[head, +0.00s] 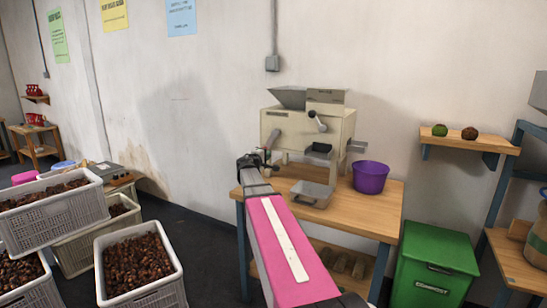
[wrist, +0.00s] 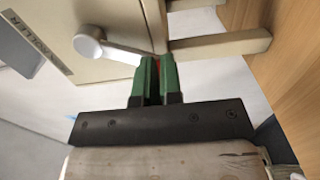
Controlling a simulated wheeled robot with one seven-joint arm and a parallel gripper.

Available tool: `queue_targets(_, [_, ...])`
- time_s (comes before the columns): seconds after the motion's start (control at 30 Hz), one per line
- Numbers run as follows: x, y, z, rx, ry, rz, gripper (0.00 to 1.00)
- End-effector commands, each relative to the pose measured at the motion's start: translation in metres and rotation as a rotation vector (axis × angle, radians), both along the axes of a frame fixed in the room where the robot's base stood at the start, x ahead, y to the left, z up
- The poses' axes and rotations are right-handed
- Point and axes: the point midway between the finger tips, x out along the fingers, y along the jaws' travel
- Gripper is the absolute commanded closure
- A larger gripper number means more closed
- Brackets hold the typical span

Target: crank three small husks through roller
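The roller machine (head: 335,128) stands on a wooden table, with a grey hopper (head: 292,97) on top. Its crank (head: 319,123) is on the front face. In the wrist view a pale knob with a bar (wrist: 90,45) shows against the machine's panel. My gripper (head: 270,145) is by the machine's left side. In the wrist view its green fingers (wrist: 152,75) are close together, with a narrow gap and a reddish bit near the tips. What lies between them is unclear. A green husk (head: 440,130) and a brown husk (head: 469,133) sit on the wall shelf.
A grey metal tray (head: 312,194) and a purple bucket (head: 370,177) stand on the table (head: 350,215). A lidded green bin (head: 432,262) is to the right. White crates (head: 50,218) of brown nuts fill the left. Dark floor lies between crates and table.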

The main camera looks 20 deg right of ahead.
Motion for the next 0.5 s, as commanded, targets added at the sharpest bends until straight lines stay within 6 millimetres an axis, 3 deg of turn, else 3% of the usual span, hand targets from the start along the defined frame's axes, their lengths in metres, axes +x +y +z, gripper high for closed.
queue_targets(0.03, [0.012, 0.007, 0.000, 0.001, 0.002, 0.010, 1.00])
queue_targets(0.2, [0.032, 0.022, 0.009, 0.002, 0.003, 0.014, 1.00])
queue_targets(0.5, [0.055, 0.041, 0.041, -0.001, 0.001, 0.011, 1.00])
